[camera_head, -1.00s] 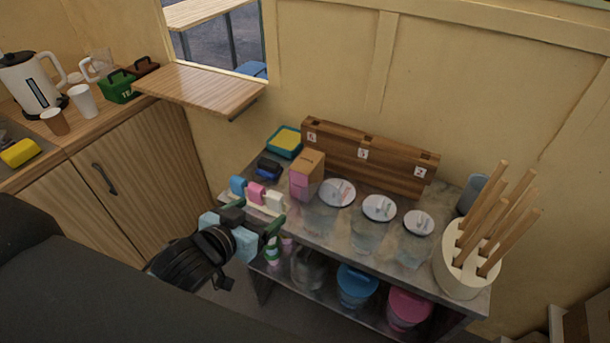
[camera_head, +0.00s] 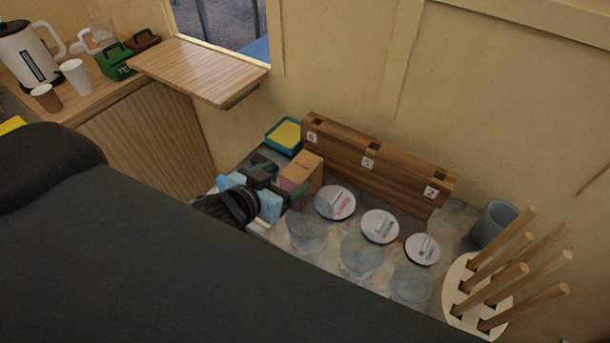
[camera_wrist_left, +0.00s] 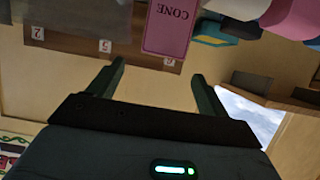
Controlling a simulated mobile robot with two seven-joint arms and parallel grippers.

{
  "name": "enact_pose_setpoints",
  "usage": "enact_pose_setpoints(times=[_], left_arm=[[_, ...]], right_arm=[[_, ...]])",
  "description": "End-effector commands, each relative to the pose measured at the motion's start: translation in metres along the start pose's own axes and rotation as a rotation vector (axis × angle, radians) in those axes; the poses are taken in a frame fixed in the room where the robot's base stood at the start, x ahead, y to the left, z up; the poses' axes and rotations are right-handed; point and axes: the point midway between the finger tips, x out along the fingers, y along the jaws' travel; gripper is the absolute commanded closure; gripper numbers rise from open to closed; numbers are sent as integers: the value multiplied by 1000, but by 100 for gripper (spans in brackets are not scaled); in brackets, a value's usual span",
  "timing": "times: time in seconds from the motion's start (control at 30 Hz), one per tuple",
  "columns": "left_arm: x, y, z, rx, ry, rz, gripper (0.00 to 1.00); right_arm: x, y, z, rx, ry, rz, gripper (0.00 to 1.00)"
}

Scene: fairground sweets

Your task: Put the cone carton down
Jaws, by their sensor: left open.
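The cone carton (camera_head: 304,166) is a small pink box with a tan top. It stands upright on the grey counter, left of the lidded jars and in front of the wooden rack. In the left wrist view the carton (camera_wrist_left: 168,28) shows its pink face with CONE upside down. My left gripper (camera_head: 283,179) is at the carton's near left side. Its fingers are open, and in the left wrist view the open gripper (camera_wrist_left: 158,72) has the carton just beyond its tips, with nothing held. Whether a finger touches the carton cannot be told. My right gripper is not in view.
The numbered wooden rack (camera_head: 375,170) runs behind. A teal tray with a yellow pad (camera_head: 285,134) lies behind left. A cream holder with wooden sticks (camera_head: 460,300) is at right. My dark arm hides the counter's front.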

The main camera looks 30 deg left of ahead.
Motion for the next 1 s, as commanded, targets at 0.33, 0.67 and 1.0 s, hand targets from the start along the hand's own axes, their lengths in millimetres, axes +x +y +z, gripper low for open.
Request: enact_pose_setpoints(times=[0.33, 0.67, 1.0], left_arm=[[25, 0, -1, -1, 2, 0, 22], [49, 0, -3, 1, 6, -1, 22], [77, 0, 0, 0, 2, 1, 22]], right_arm=[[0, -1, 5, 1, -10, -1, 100], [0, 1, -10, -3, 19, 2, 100], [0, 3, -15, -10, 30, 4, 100]])
